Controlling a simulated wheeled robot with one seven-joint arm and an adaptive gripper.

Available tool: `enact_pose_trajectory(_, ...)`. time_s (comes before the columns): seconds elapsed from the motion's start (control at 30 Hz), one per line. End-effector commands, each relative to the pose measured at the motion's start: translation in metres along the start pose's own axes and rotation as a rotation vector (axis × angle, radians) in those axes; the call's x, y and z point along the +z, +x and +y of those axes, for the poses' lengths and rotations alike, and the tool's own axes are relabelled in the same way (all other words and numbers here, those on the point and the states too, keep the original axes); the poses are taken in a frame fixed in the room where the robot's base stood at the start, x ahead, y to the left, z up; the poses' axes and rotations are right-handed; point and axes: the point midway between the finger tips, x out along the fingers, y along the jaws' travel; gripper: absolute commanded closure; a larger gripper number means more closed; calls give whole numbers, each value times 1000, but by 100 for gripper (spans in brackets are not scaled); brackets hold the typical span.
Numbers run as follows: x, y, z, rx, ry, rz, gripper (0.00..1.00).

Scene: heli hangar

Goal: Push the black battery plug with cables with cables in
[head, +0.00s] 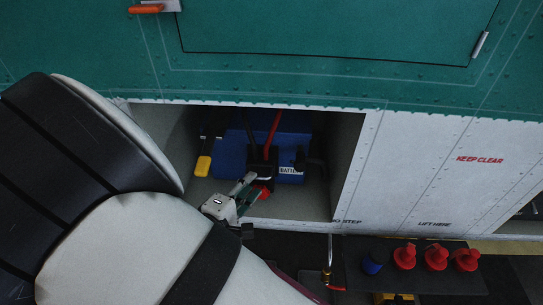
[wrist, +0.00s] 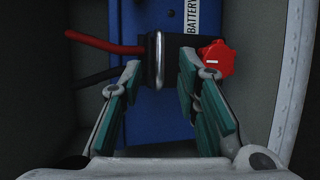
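The black battery plug (wrist: 178,48) sits against the blue battery (wrist: 155,115) in the wrist view, with a metal handle loop across it. A red and a black cable run from it to the left. In the head view the plug (head: 261,167) is at the battery's front, its cables rising from it. How deeply it is seated I cannot tell. My gripper (wrist: 172,72) is open, its teal-padded fingers apart with nothing between the pads. Contact is unclear.
The battery is in a recessed bay with grey walls (head: 345,150) around it. A yellow-ended handle (head: 203,165) is left of the battery. Several red caps (head: 405,257) and a blue one (head: 372,263) lie on a dark surface at the lower right.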

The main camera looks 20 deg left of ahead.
Motion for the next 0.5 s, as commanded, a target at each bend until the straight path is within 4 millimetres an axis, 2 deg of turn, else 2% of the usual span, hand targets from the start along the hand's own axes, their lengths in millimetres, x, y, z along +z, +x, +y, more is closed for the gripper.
enact_pose_trajectory(0.03,0,11,-1,0,1,-2,70)
enact_pose_trajectory(0.2,0,33,-1,-1,1,-1,70)
enact_pose_trajectory(0.5,0,45,0,0,0,0,70)
